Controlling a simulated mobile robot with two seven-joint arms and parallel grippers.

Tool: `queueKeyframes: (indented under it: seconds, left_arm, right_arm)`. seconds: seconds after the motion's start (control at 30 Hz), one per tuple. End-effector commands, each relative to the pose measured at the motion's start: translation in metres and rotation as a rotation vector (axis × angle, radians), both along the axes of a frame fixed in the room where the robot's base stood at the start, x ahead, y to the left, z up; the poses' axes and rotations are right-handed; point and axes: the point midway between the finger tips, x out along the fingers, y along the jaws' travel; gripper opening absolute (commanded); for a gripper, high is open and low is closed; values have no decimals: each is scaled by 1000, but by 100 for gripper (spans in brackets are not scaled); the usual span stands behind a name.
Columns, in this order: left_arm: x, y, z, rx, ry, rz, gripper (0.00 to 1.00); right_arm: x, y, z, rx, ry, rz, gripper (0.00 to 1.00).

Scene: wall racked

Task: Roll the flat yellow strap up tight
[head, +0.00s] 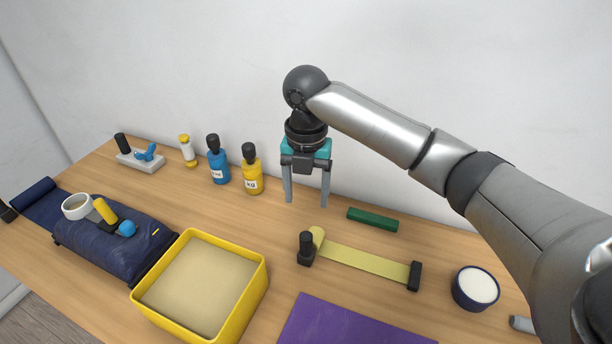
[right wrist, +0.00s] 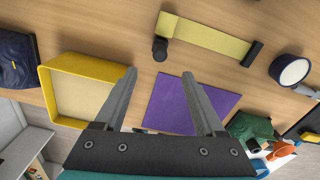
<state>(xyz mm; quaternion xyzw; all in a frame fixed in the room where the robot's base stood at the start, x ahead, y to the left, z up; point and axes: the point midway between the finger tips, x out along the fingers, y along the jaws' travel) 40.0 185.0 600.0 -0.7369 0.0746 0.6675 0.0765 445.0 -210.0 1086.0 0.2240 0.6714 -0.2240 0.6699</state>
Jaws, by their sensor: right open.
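The flat yellow strap (head: 362,261) lies stretched out on the wooden table. Its left end curls up into a small roll (head: 317,238) beside a black post (head: 306,247). Its right end meets a black block (head: 414,276). The strap also shows in the right wrist view (right wrist: 212,38), with the black post (right wrist: 160,48) at its left end. My right gripper (head: 307,201) is open and empty, above the table behind the strap's rolled end. In the right wrist view its open fingers (right wrist: 160,75) have nothing between them. My left gripper is not in view.
A yellow tray (head: 252,291) stands left of the strap, and a purple mat (head: 350,324) lies in front. A green bar (head: 372,219) lies behind. A round dark container (head: 475,288) stands to the right. Blue (head: 218,166) and yellow (head: 252,175) bottles stand back left.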

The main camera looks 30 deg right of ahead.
Motion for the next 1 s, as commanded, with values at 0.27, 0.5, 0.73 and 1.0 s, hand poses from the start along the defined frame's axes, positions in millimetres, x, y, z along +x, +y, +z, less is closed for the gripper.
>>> queueKeyframes:
  seconds: [0.27, 0.5, 0.73, 1.0]
  left_arm:
    - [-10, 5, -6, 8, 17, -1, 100]
    - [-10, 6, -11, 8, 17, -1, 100]
    - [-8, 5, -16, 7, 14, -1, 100]
    - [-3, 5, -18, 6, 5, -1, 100]
  right_arm:
    - [-1, 0, -46, -1, 5, -1, 72]
    - [-1, 0, -94, -1, 4, -2, 72]
    - [-1, 0, -131, -1, 1, -1, 72]
    - [-1, 0, -149, -1, 1, -1, 72]
